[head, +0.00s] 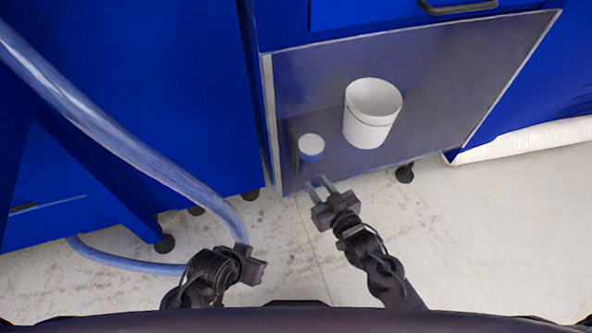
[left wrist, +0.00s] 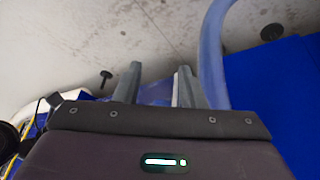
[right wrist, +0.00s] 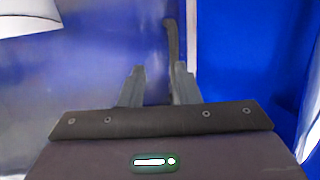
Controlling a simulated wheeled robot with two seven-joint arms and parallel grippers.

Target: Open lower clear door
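The lower clear door (head: 430,75) is a see-through panel on the blue cabinet and looks shut. Its dark upright handle (head: 294,147) sits near the door's left edge. My right gripper (head: 318,183) is open and empty, below and slightly right of the handle in the head view. In the right wrist view the handle (right wrist: 171,45) stands ahead, between the fingers and nearer the right one; contact does not show. My left gripper (head: 254,264) is low and left, away from the door; the left wrist view shows its fingers apart (left wrist: 159,72).
Behind the door are a white bucket (head: 368,118) and a small white-lidded blue jar (head: 311,148). A thick blue hose (head: 130,145) runs down close to my left gripper. A blue drawer with a dark handle (head: 457,7) is above the door. Pale floor (head: 480,230) is open in front.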

